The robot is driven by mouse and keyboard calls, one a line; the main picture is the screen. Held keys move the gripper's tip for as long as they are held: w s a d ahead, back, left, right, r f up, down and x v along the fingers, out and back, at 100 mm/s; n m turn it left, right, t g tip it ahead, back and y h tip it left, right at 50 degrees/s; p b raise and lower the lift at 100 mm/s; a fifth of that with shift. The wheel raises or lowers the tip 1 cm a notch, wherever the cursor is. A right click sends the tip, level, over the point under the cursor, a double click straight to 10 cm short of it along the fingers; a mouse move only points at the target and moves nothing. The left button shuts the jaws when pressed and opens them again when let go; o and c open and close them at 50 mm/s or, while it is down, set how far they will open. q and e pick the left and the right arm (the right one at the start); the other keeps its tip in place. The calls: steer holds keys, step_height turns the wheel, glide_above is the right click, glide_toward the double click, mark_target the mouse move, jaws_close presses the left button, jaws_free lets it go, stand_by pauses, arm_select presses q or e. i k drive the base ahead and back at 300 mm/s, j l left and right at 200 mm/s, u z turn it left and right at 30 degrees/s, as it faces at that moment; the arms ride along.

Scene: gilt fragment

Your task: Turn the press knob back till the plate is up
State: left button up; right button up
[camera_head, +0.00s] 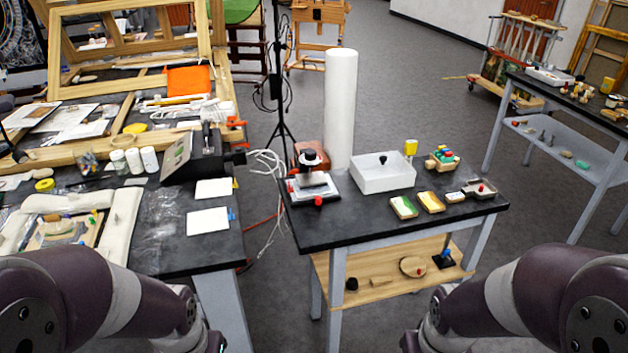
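A small press (314,186) stands at the left end of the black-topped table in the middle. Its round black knob (310,159) with a pale top sits upright above a grey metal block. Small red knobs (319,201) show at its front and side. The gap between its plate and base is too small to tell, so I cannot tell how high the plate is. My two arms come in at the lower left and lower right corners, well short of the press. Neither gripper shows; both are below the picture edge.
A cluttered bench (200,258) stands at left across a narrow gap with loose cables (268,160). A lower shelf (385,287) holds small items.

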mark_target(311, 154)
steer(key=i+l+z, duration=0.2)
steer(key=i, duration=0.2)
steer(key=i+l+z, duration=0.15)
steer(key=i, duration=0.25)
steer(key=i+l+z, duration=0.2)
steer(key=i, duration=0.2)
